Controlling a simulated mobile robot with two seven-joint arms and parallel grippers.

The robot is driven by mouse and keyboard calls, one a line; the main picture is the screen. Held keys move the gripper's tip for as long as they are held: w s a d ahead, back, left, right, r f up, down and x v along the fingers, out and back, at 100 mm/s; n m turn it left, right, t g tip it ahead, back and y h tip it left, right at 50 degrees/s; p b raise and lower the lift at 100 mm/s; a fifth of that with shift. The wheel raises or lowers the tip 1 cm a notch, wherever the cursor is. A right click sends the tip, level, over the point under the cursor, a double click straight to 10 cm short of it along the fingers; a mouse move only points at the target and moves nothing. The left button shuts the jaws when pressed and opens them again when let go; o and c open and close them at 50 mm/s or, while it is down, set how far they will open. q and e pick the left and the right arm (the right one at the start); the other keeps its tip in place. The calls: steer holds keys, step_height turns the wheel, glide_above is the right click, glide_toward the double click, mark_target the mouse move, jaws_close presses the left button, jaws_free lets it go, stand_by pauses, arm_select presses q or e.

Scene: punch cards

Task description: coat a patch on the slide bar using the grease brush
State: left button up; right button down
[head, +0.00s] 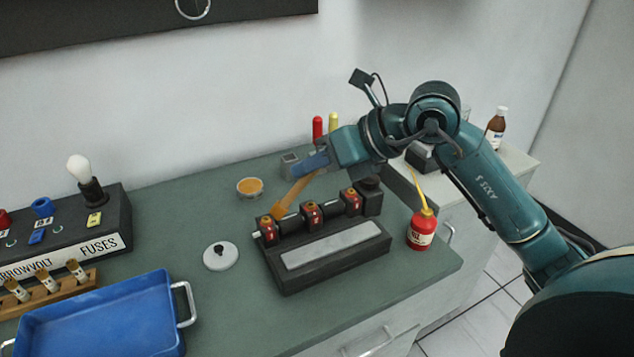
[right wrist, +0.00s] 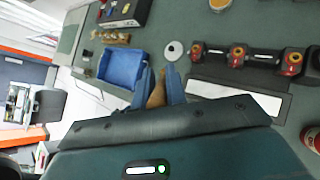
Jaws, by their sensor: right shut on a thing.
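My right gripper (head: 314,163) is shut on the grease brush (head: 293,193), whose tan handle slants down to the left. The brush's lower end is near the left red-marked block; I cannot tell whether it touches the bar. In the right wrist view, the brush (right wrist: 156,94) shows between the blue fingers of my right gripper (right wrist: 157,82). An open tin of orange grease (head: 250,188) stands behind. My left gripper is out of view.
A white round lid (head: 221,257) lies left of the base. A red oil bottle (head: 421,231) with a yellow spout stands at its right. A blue tray (head: 105,315) and a fuse box (head: 65,235) occupy the left. Red and yellow handles (head: 318,127) stand behind the gripper.

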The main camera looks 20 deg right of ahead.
mark_target(280, 208)
steer(key=shift+d, duration=0.1)
steer(key=shift+f+b, duration=0.3)
steer(key=shift+f, duration=0.05)
arm_select(q)
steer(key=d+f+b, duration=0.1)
steer(key=b, duration=0.2)
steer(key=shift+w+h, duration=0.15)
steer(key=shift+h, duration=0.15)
arm_select(e)
step_height(280, 208, down, 4)
steer(key=shift+f, duration=0.1)
steer(key=shift+w, duration=0.1)
